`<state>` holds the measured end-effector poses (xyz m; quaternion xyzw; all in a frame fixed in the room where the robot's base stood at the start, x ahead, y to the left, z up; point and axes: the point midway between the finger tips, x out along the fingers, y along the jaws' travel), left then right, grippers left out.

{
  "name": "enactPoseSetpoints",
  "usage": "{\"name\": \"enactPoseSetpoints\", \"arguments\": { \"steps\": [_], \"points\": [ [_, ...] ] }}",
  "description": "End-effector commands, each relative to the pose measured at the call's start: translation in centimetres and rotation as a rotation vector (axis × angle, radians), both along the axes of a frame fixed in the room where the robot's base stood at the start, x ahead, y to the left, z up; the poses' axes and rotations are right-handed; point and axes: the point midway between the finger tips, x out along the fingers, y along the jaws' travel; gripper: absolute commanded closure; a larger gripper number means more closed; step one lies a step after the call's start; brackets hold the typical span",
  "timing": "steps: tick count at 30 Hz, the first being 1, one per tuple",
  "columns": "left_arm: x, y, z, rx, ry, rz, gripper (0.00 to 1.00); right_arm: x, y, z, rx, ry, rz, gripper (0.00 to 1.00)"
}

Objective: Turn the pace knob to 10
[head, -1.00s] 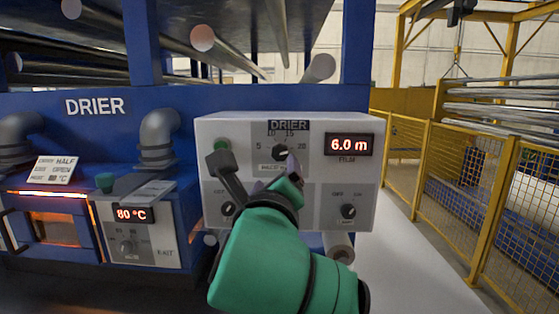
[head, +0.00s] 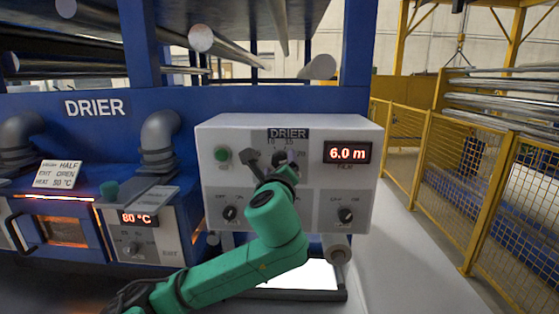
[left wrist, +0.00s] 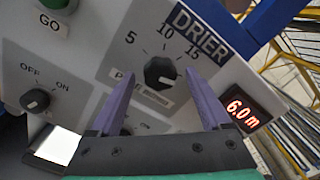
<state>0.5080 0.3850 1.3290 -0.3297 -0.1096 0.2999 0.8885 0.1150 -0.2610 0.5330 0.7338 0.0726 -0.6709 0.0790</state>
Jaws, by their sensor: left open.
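The pace knob (left wrist: 162,73) is a round black knob on the drier's pale control panel (head: 222,183). Its dial shows 5, 10 and 15 in the left wrist view, and the label below it is partly covered. I cannot tell clearly where its pointer stands. My left gripper (head: 266,156) is open in front of the panel and hides most of the knob in the head view. In the left wrist view its two purple fingers (left wrist: 157,77) lie to either side of the knob, with gaps. I cannot tell whether the tips reach its depth.
A green button (head: 222,155), an off/on switch (head: 230,213) and another switch (head: 346,215) share the panel. A red display (head: 347,152) reads 6.0 m. A roller end (head: 337,252) sits below. A yellow mesh fence (head: 430,155) stands right.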

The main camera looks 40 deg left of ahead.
Motion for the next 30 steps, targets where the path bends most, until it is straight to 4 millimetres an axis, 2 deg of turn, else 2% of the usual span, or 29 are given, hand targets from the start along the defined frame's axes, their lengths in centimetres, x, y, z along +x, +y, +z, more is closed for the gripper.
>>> {"name": "enactPoseSetpoints", "arguments": {
  "steps": [5,6,11,12,23,30],
  "points": [
    [0.03,0.01,-0.02,0.0,-0.001,-0.001,0.19,0.01,0.22,-0.05,0.003,0.0,-0.001,0.22],
    [0.03,0.01,-0.02,0.0,-0.001,-0.001,0.23,0.0,0.25,-0.06,0.003,0.0,-0.001,0.22],
    [0.01,0.01,-0.01,0.0,-0.001,0.001,0.84,0.01,0.37,-0.06,0.005,0.0,-0.001,0.22],
    [0.01,0.0,-0.02,0.0,0.0,0.0,0.99,0.01,0.37,-0.06,0.005,0.0,-0.001,0.22],
    [0.01,0.0,-0.07,-0.032,-0.024,0.0,1.0,0.01,0.38,-0.18,0.005,0.0,0.0,0.22],
    [0.02,-0.01,-0.14,-0.137,-0.103,0.0,1.0,0.0,0.36,-0.47,0.005,0.0,0.0,0.22]
  ]
}}
